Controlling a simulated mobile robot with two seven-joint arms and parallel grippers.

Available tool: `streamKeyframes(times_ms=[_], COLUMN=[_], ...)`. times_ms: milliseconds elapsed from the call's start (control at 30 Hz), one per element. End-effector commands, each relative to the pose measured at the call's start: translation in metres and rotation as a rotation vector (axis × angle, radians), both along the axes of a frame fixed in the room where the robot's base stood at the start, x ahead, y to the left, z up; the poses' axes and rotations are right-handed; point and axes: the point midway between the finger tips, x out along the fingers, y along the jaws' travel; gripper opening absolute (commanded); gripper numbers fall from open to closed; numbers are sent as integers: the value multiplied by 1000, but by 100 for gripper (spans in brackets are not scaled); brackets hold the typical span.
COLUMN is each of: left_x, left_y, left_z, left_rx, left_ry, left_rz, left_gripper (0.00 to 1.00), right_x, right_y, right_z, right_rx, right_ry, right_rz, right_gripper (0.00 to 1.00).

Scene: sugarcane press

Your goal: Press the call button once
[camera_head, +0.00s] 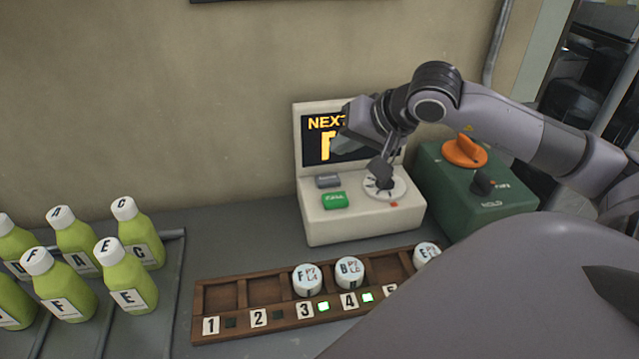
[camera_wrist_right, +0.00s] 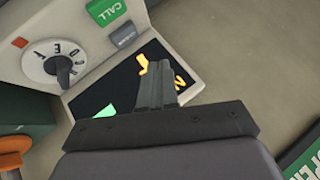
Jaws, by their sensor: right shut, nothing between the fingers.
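The green call button (camera_head: 334,200) is on the sloped front of a cream console (camera_head: 350,226); it also shows at the top of the right wrist view (camera_wrist_right: 107,10). A grey button (camera_head: 328,181) sits just behind it. A white dial with a black knob (camera_head: 385,187) is to its right. My right gripper (camera_head: 342,146) is shut and empty, in front of the console's screen (camera_head: 313,150), above and behind the call button and apart from it. The screen reads NEXT above a large yellow character, partly hidden by the gripper. My left gripper is not in view.
A wooden rack (camera_head: 232,295) with numbered slots holds several white caps in front of the console. Green lights glow by 3 and 4. Green lettered bottles (camera_head: 130,290) stand at left. A green box (camera_head: 485,212) with an orange knob (camera_head: 464,151) is at right.

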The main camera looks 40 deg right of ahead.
Motion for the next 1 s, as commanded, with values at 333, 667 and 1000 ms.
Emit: streamKeyframes(times_ms=[333,667,1000], left_x=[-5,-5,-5], left_y=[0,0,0], left_z=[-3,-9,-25], left_rx=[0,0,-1], left_ry=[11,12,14], left_rz=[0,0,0], left_gripper=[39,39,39], right_x=[0,0,-1], right_y=[1,1,1], right_z=[0,-17,-67], right_rx=[3,4,6], right_ry=[0,3,3], right_rz=[1,0,-1], right_gripper=[0,0,0])
